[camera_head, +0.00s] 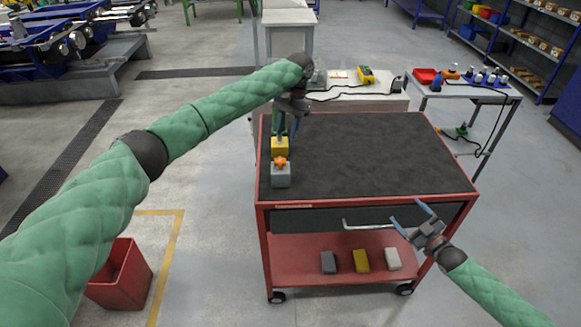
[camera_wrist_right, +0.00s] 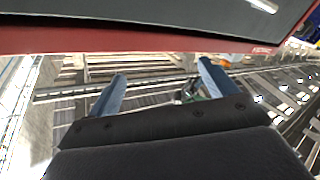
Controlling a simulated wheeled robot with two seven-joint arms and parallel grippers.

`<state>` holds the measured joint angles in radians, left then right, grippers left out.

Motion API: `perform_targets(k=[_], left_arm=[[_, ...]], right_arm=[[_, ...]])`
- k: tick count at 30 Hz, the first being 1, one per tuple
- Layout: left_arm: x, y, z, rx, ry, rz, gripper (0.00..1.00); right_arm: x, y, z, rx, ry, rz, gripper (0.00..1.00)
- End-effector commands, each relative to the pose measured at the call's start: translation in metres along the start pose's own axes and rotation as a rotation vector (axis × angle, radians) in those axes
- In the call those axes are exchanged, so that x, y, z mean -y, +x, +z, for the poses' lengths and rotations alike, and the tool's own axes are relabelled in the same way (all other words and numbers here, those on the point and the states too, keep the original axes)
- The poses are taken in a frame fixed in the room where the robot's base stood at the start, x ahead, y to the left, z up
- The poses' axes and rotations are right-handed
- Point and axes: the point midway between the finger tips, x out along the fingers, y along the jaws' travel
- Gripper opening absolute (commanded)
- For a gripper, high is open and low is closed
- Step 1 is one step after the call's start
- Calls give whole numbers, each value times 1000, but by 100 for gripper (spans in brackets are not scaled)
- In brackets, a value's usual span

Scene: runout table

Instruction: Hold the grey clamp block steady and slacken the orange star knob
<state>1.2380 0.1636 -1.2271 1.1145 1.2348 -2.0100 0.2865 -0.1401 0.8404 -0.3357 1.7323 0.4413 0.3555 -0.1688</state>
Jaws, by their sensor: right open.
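The grey clamp block (camera_head: 281,179) sits near the left edge of the cart's dark top. The orange star knob (camera_head: 280,161) is at its upper side, in front of a yellow block (camera_head: 280,146). My left gripper (camera_head: 285,130) points down just behind and above the yellow block. Its fingertips are partly hidden, and I cannot tell whether they touch anything. My right gripper (camera_head: 408,214) is open and empty off the cart's front edge, low and right of the clamp block. Its two blue fingers are apart in the right wrist view (camera_wrist_right: 162,72).
The red cart (camera_head: 365,199) has a wide, clear dark top right of the block. Its lower shelf carries a grey, a yellow (camera_head: 361,260) and a white block. A red bin (camera_head: 122,275) stands at left.

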Motion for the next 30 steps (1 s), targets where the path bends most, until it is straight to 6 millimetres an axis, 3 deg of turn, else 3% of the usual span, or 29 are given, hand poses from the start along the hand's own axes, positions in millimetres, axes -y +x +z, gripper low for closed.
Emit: perform_targets(k=[3, 8, 12, 18, 30], left_arm=[[0, 0, 0, 0, 0, 0, 36], [0, 0, 0, 0, 0, 0, 36], [0, 0, 0, 0, 0, 0, 36], [0, 0, 0, 0, 0, 0, 36], [0, 0, 0, 0, 0, 0, 36]], right_arm=[[3, 14, -57, -139, -48, -50, 85], [19, 24, -131, -345, -160, -121, 85], [50, 33, -181, -536, -354, -177, 85], [100, 48, -216, -768, -700, -220, 85], [201, 75, -245, -1248, -1373, -243, 85]])
